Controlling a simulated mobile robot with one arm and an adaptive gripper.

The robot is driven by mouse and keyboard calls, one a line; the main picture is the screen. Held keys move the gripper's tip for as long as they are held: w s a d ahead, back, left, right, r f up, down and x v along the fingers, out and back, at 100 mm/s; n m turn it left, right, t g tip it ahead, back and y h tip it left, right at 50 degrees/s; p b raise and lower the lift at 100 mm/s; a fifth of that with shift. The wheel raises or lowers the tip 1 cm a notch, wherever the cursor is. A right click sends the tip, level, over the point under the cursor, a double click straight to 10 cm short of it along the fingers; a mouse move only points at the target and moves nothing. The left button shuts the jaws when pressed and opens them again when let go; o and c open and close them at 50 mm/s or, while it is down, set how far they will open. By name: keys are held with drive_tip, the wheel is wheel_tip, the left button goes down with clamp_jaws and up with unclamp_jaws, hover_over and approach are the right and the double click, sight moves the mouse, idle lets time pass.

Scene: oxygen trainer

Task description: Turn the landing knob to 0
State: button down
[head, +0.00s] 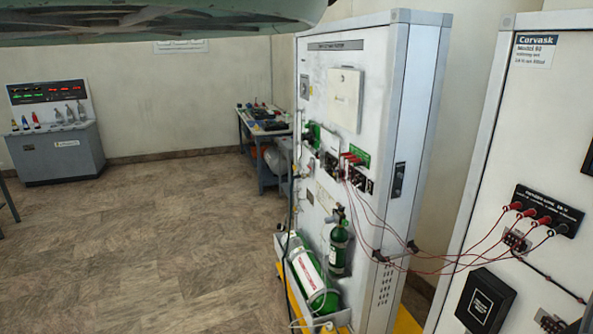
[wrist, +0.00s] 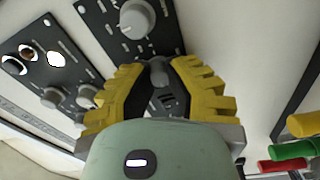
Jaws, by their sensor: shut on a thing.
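In the wrist view, my gripper (wrist: 160,78) has yellow ridged fingers on both sides of a small dark grey knob (wrist: 158,72) on a black panel (wrist: 104,27). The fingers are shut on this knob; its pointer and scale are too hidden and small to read. A larger pale round knob (wrist: 137,18) sits on the same panel just above. I cannot tell from the labels which knob is the landing knob. My gripper does not show in the head view.
In the wrist view, a second panel (wrist: 30,68) with more knobs lies left; yellow, green and red cylindrical parts (wrist: 295,150) stick out at right. In the head view, a tall white cabinet (head: 385,60) carries green cylinders (head: 312,280) and red wires (head: 455,262). Floor at left is open.

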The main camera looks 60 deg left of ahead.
drive_tip(key=shift+f, duration=0.1)
idle(0.3)
drive_tip(key=c, duration=0.9)
unclamp_jaws()
drive_tip(key=shift+o, duration=0.2)
drive_tip(key=shift+s, duration=0.1)
drive_tip(key=v, duration=1.1)
drive_tip(key=shift+s, duration=0.4)
drive_tip(key=shift+a, duration=0.15)
